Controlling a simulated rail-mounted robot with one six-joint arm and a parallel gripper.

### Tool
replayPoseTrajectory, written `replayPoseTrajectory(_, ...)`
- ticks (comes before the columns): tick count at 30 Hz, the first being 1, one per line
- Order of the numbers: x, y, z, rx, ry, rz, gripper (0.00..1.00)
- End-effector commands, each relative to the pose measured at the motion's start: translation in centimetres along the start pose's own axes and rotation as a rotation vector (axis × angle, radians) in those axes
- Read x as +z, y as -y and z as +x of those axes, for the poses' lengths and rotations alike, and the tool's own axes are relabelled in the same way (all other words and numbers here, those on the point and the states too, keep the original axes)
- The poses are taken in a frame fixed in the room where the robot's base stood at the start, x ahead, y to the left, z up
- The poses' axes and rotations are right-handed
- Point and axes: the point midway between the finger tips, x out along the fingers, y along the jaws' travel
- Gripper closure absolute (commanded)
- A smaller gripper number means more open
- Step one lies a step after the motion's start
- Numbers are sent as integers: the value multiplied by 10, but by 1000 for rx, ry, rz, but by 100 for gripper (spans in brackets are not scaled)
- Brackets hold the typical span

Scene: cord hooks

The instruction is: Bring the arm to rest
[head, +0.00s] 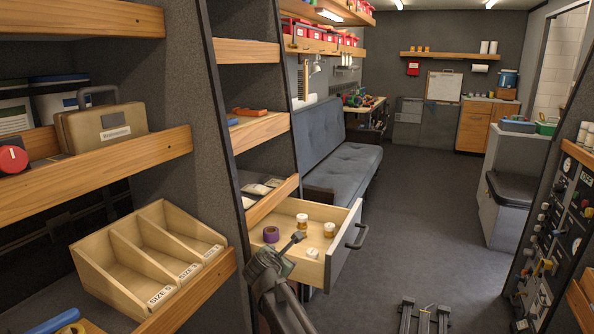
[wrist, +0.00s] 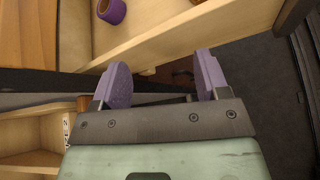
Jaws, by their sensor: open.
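My gripper (wrist: 163,72) is open, with two purple finger pads spread apart and nothing between them in the wrist view. In the wrist view the drawer's pale wood wall (wrist: 190,38) lies beyond the fingers, and a purple roll (wrist: 111,10) is at the top left. The purple roll (head: 271,234) also shows inside the drawer in the head view, left of my gripper.
Amber bottles (head: 302,221) and a white-topped item (head: 312,252) are in the drawer. The drawer's dark handle (head: 357,236) sticks out to the right. A divided wooden tray (head: 150,255) sits on the left shelf. The aisle floor (head: 430,215) is mostly clear.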

Motion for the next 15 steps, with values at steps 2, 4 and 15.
replayPoseTrajectory(2, -8, 15, -7, -52, -36, 171, 32)
replayPoseTrajectory(4, -15, 33, -14, -119, -71, 355, 32)
replayPoseTrajectory(15, -54, 205, -87, -858, -47, 1617, 32)
